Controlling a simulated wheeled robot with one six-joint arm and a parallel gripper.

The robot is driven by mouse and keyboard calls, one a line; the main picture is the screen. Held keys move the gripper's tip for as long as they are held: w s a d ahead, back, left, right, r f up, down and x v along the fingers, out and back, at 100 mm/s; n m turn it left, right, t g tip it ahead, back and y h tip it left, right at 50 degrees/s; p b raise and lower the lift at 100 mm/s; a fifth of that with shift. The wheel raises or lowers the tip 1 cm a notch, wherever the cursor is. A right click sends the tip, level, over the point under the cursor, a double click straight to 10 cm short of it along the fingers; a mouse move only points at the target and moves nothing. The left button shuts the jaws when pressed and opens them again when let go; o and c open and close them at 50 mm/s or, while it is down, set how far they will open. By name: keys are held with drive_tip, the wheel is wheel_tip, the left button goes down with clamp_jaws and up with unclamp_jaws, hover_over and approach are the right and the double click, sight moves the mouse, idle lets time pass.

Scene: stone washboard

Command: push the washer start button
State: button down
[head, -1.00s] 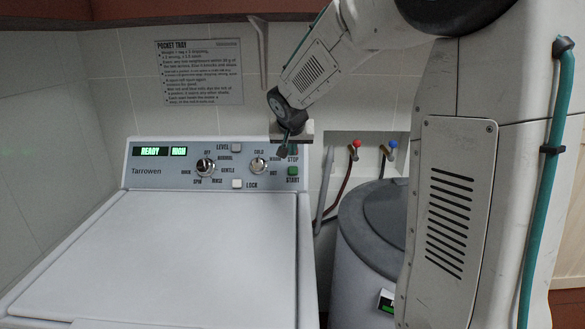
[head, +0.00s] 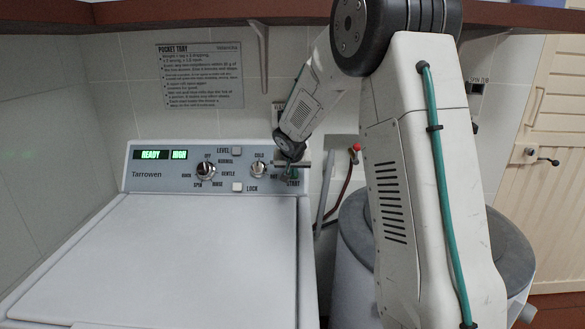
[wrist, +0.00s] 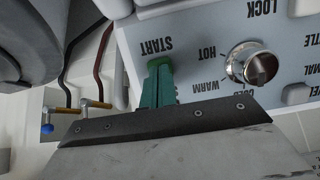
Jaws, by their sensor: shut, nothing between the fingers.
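The white washer (head: 190,255) stands at the left, and its display (head: 152,155) reads READY. Its grey control panel carries knobs and small buttons. The green start button (wrist: 159,62) shows in the wrist view beside the START label, just beyond my fingertips. My gripper (wrist: 157,82) has its teal fingers shut and empty, with the tips at the button's near edge. I cannot tell whether they touch it. In the head view my gripper (head: 290,172) covers the start button, just above the START label. The stop button is hidden behind my gripper and wrist.
Beside the start label are a temperature knob (wrist: 251,64) and the lock button (head: 238,187). A grey spin tub (head: 505,255) stands right of the washer, partly behind my arm. A red tap (head: 355,148) and hoses are on the wall. A shelf runs above.

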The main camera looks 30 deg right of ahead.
drive_tip(key=shift+w+d+f, duration=0.1)
drive_tip(key=shift+w, duration=0.05)
drive_tip(key=shift+w+d+f, duration=0.35)
drive_tip(key=shift+w+f, duration=0.15)
drive_tip(key=shift+w, duration=0.05)
drive_tip(key=shift+s+a+r, duration=0.25)
drive_tip(key=shift+s+r, duration=0.05)
drive_tip(key=shift+r, duration=0.05)
drive_tip(key=v, duration=1.3)
drive_tip(key=shift+s+a+f, duration=0.2)
drive_tip(key=shift+s+f, duration=0.05)
